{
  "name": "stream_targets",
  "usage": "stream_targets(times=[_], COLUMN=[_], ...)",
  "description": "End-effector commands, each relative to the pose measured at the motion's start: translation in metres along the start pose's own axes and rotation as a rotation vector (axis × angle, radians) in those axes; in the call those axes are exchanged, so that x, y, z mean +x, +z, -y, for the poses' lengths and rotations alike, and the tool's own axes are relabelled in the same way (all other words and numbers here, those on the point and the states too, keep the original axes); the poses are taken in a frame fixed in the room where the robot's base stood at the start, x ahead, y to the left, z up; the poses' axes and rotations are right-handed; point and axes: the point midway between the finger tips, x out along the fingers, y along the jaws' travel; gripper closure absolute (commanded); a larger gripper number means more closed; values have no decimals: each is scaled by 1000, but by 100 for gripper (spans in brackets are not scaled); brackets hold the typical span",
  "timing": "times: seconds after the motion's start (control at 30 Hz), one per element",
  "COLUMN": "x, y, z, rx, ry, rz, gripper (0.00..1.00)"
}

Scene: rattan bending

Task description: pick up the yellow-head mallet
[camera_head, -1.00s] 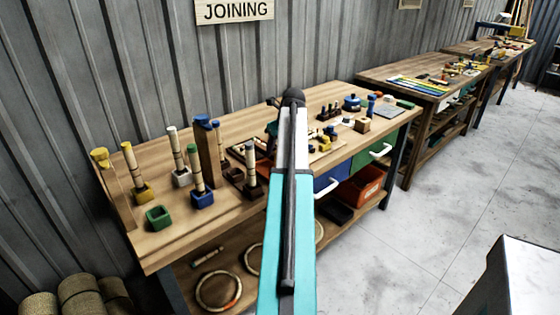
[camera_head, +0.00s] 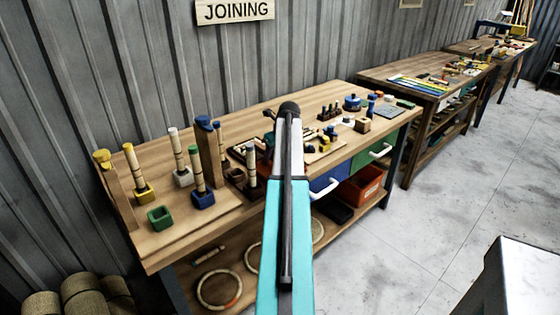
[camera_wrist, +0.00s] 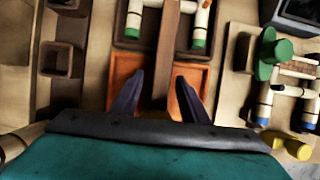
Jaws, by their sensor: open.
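In the wrist view, my gripper (camera_wrist: 160,92) is open and empty, its two dark fingers spread on either side of a brown wooden handle (camera_wrist: 168,45). In the head view my own arm hides the gripper, and I cannot make out the mallet.
Rattan pieces with green ends (camera_wrist: 198,38) lie either side of the handle. A green knobbed piece (camera_wrist: 270,53) and a yellow cylinder (camera_wrist: 290,148) are at the right. In the head view, pegs in coloured blocks (camera_head: 202,199) stand on the workbench (camera_head: 150,252) to the left.

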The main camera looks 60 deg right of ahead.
Motion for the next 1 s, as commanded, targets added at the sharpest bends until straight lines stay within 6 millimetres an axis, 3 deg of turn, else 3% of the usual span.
stream_targets(times=[0.5, 0.77, 1.0], x=[0, 0, -1], y=[0, 0, 0], z=[0, 1, 1], rx=[1, 1, 1], ry=[0, -1, -1], rz=[0, 0, 1], gripper=[59, 100, 100])
